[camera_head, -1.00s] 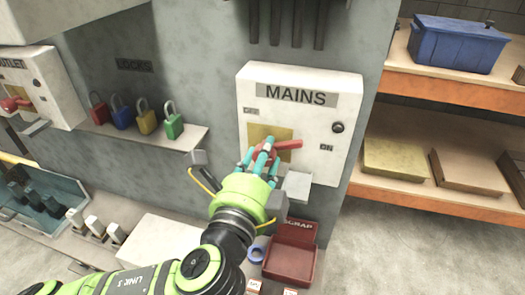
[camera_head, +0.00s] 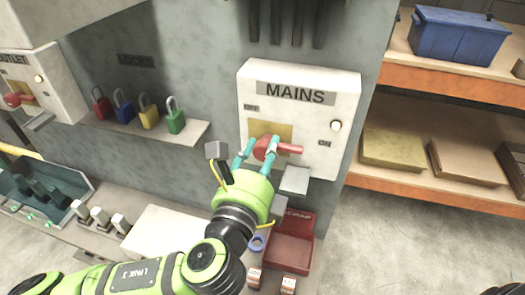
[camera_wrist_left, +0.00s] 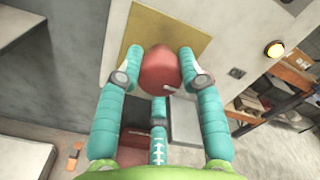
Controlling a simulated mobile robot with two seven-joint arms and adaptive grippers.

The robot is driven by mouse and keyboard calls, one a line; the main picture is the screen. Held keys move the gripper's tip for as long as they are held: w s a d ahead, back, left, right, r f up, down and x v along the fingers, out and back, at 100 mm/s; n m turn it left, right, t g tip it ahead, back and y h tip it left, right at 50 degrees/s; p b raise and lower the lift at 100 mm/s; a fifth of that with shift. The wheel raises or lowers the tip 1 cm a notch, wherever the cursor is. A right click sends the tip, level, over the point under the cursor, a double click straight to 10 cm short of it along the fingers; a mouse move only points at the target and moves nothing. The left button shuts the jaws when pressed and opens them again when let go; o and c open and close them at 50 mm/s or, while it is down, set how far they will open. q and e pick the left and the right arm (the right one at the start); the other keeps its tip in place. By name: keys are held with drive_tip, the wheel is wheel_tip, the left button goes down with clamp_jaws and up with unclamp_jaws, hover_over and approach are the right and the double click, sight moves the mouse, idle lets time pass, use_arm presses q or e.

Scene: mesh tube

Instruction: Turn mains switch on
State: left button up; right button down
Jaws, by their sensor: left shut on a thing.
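The white MAINS box (camera_head: 325,153) is on the grey wall, with OFF marked at left and ON at right. Its red switch handle (camera_head: 290,149) lies nearly level, its tip pointing right to the ON side. My left gripper (camera_head: 262,146) is shut on the handle, its teal fingers on both sides of the red hub. In the left wrist view the fingers flank the rounded red handle (camera_wrist_left: 158,70) over a yellow plate (camera_wrist_left: 190,25). The round lamp (camera_head: 336,126) on the box is bright; it glows yellow in the wrist view (camera_wrist_left: 275,49).
A small grey flap (camera_head: 295,179) juts out under the box. A red scrap bin (camera_head: 290,250) stands below. Coloured padlocks sit on a shelf (camera_head: 190,133) at left, near the OUTLET box (camera_head: 45,88). Orange-edged shelves (camera_head: 440,197) stand at right.

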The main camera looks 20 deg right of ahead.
use_arm(q)
drive_tip(key=o, duration=1.2)
drive_tip(key=shift+c, duration=0.2)
drive_tip(key=v, duration=0.7)
drive_tip(key=shift+s, duration=0.25)
drive_tip(key=shift+a, duration=0.15)
